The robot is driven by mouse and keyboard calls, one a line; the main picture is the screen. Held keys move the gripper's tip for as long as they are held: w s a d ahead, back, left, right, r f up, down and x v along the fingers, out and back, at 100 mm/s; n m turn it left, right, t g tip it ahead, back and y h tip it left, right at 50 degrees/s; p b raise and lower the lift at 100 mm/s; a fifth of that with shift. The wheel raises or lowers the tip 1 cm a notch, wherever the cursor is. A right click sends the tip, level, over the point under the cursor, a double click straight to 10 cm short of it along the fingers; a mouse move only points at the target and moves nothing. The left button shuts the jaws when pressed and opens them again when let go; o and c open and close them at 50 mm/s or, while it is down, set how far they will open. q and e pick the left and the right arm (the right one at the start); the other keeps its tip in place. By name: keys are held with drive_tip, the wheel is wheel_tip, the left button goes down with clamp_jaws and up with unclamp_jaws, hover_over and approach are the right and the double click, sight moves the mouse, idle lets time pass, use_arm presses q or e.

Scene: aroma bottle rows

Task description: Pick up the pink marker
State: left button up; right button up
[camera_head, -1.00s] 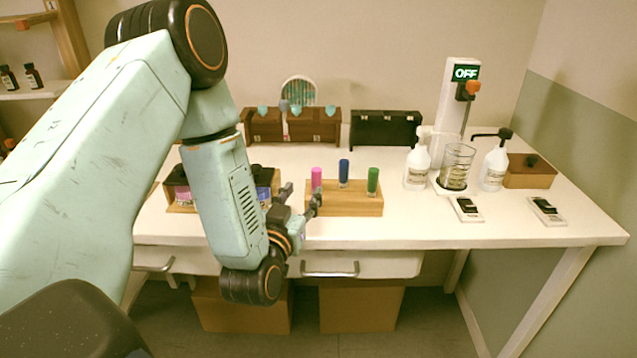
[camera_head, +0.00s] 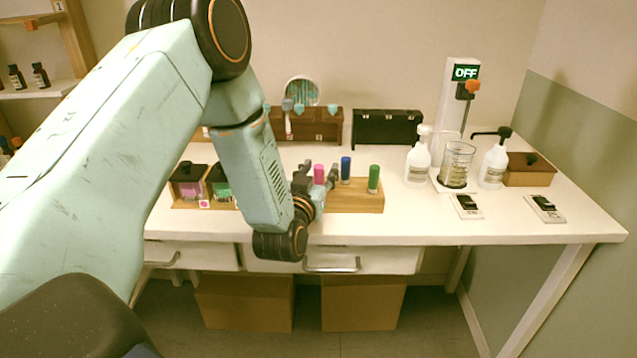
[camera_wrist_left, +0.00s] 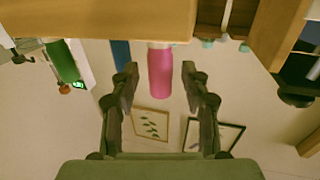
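The pink marker (camera_head: 319,174) stands upright in the wooden block (camera_head: 365,197) on the white table, left of a blue marker (camera_head: 345,168) and a green marker (camera_head: 374,178). My left gripper (camera_head: 320,176) is at the pink marker, with its fingers spread on either side. In the left wrist view the pink marker (camera_wrist_left: 160,72) lies between the open fingers (camera_wrist_left: 160,82), with gaps on both sides. The blue marker (camera_wrist_left: 121,54) and green marker (camera_wrist_left: 62,60) are to its left there. My right gripper is not in view.
A rack with jars (camera_head: 189,182) stands left of the block, partly behind my arm. Two pump bottles (camera_head: 418,163) and a glass beaker (camera_head: 456,164) stand to the right. A black case (camera_head: 387,128) is at the back.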

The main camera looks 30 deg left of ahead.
use_arm(q)
drive_tip(key=shift+w+a+f, duration=0.2)
drive_tip(key=shift+w+f, duration=0.05)
drive_tip(key=shift+c, duration=1.4)
drive_tip(key=shift+s+d+r, duration=0.25)
drive_tip(key=c, duration=0.5)
drive_tip(key=shift+c, duration=0.6)
drive_tip(key=shift+w+a+f, duration=0.15)
clamp_jaws()
